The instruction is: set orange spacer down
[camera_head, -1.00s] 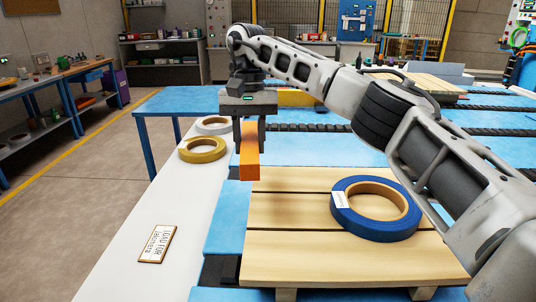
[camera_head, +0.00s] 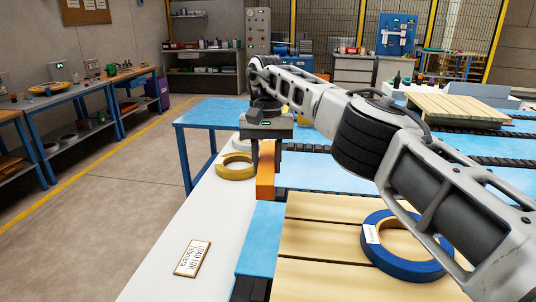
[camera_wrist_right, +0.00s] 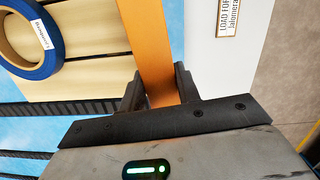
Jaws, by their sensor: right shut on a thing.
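The orange spacer (camera_head: 265,172) is a long block held in my right gripper (camera_head: 266,148). The gripper points down and is shut on the spacer near one end. In the right wrist view the spacer (camera_wrist_right: 152,45) runs away from between the two dark fingers (camera_wrist_right: 158,92). In that view it passes over the line between the wooden pallet and the white table. In the head view it hangs by the pallet's far left corner; whether it touches anything below cannot be told. My left gripper is not in view.
A blue coil (camera_head: 378,252) lies on the wooden pallet (camera_head: 310,235). A yellow coil (camera_head: 236,172) and a sign (camera_head: 192,258) lie on the white table (camera_head: 195,215). The table between coil and sign is clear. Another pallet (camera_head: 455,108) stands at the back right.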

